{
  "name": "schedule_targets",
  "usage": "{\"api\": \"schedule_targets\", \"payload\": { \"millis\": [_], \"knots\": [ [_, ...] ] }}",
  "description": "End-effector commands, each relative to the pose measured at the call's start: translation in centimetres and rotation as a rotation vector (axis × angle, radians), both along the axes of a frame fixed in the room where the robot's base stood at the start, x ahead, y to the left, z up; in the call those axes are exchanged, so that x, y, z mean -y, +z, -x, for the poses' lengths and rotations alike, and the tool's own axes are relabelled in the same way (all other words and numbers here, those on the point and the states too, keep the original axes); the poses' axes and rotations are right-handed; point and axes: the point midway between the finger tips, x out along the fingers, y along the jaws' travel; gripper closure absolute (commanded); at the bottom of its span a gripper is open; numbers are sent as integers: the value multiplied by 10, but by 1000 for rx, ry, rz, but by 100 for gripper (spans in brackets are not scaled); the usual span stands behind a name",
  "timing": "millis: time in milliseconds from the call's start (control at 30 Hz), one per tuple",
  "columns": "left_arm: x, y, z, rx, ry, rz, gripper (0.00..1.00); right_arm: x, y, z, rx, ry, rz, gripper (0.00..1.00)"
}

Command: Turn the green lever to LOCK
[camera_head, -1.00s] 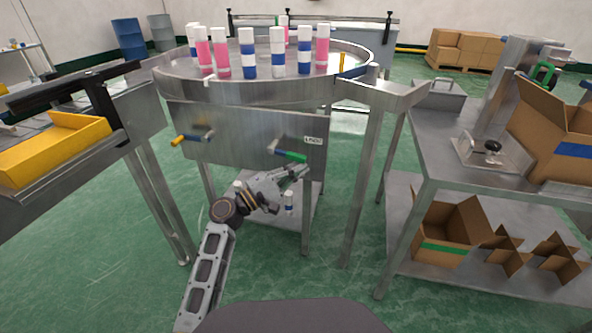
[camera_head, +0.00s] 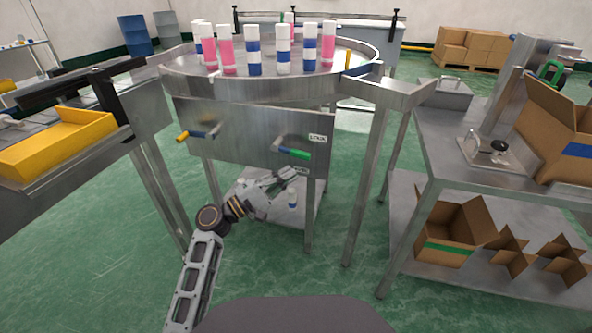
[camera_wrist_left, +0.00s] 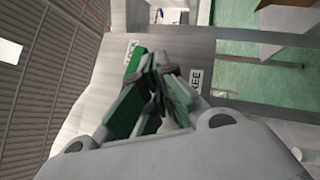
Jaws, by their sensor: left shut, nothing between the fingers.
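The green-tipped lever (camera_head: 297,153) is on the right of the steel panel below the round table. It slants down and right from its pivot, with its tip just below the LOCK label (camera_head: 317,138). My left gripper (camera_head: 303,172) is shut and empty, just below the lever and in front of the lower label. In the left wrist view, my left gripper (camera_wrist_left: 155,68) fills the middle, with green showing around its fingers. There the LOCK label (camera_wrist_left: 130,52) is left of the fingertips and the FREE label (camera_wrist_left: 193,82) is to their right. Contact with the lever is unclear. My right gripper is out of view.
A yellow-tipped lever (camera_head: 196,135) sits on the panel's left side. Pink and blue-white cans stand on the round table (camera_head: 290,92). A steel bench (camera_head: 470,180) with cartons is at right.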

Motion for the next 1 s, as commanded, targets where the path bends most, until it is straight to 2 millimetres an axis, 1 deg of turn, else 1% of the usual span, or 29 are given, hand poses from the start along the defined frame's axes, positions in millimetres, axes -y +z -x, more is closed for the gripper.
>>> {"api": "schedule_targets", "payload": {
  "millis": [33,200,433,633,1000],
  "knots": [
    [-7,-3,4,-1,0,-2,100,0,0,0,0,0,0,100],
    [-28,-10,16,-2,0,-1,100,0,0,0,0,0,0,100],
    [-51,-17,29,-1,1,-1,100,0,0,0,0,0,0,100],
    [-59,-19,33,0,0,-1,100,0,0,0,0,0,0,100],
    [-59,-20,34,0,0,-1,100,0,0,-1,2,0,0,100]
  ]
}}
